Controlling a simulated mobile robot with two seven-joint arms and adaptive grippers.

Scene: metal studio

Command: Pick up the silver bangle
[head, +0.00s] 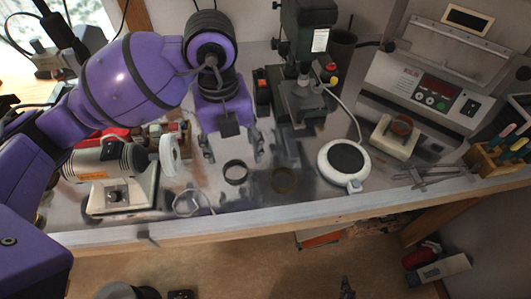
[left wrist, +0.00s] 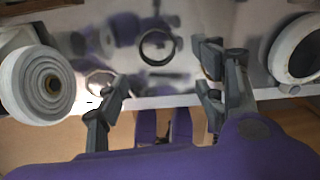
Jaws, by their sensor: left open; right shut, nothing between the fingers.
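The silver bangle (head: 187,202) is a thin bright ring lying near the table's front edge, left of the other rings. In the left wrist view, a pale ring (left wrist: 99,82) beside the left finger appears to be it. My left gripper (head: 232,150) points down, open and empty, above and to the right of the bangle, behind a dark ring (head: 236,172). The dark ring also shows in the left wrist view (left wrist: 157,46).
A grinder with a white wheel (head: 169,155) stands left of the bangle. A round white plate (head: 342,158) is to the right, with calipers (head: 436,174) beyond. A drill stand (head: 306,100) rises behind.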

